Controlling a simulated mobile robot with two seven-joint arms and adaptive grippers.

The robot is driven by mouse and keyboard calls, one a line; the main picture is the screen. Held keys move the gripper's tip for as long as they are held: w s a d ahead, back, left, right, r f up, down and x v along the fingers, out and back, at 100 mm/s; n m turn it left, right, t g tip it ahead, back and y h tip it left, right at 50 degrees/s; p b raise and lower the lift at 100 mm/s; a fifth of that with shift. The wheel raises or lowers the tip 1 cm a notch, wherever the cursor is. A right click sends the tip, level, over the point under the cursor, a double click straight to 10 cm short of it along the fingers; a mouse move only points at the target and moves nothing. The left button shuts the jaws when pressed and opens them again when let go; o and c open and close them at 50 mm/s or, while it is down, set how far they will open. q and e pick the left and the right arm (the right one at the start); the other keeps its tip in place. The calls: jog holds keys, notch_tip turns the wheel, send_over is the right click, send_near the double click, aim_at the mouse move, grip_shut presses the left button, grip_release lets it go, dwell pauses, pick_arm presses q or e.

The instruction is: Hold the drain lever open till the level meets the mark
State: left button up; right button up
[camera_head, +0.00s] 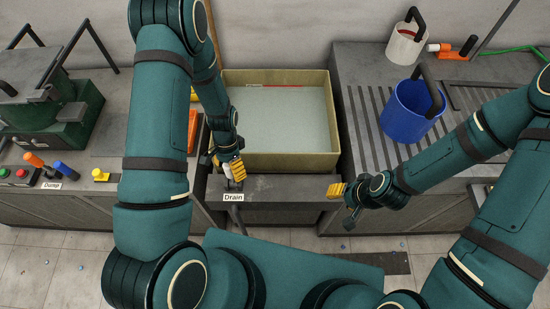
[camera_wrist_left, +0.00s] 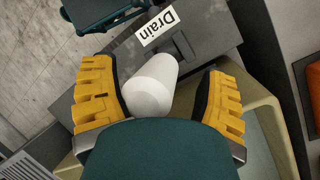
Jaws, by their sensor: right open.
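The tank (camera_head: 335,110) is an open, pale tan box of pale grey liquid (camera_head: 290,120). A thin red mark (camera_head: 285,86) shows near its back wall; its exact height against the liquid is hard to tell. The drain lever has a white knob (camera_wrist_left: 153,82), above a "Drain" label (camera_wrist_left: 157,27) on the ledge in front of the tank. My left gripper (camera_head: 226,169) is at the lever. In the left wrist view its yellow fingers stand either side of the knob, with a gap at the right finger. My right gripper (camera_head: 343,206) is open and empty, right of the ledge.
A blue bucket (camera_head: 405,112) and a white pail (camera_head: 402,46) stand on the right counter, near an orange-handled tool (camera_head: 458,50). On the left are a green machine (camera_head: 55,110), a "Dump" label (camera_head: 52,186) and coloured controls (camera_head: 101,174).

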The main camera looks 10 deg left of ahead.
pick_arm(q)
jog(key=v, duration=1.2)
jog(key=shift+s, duration=0.1)
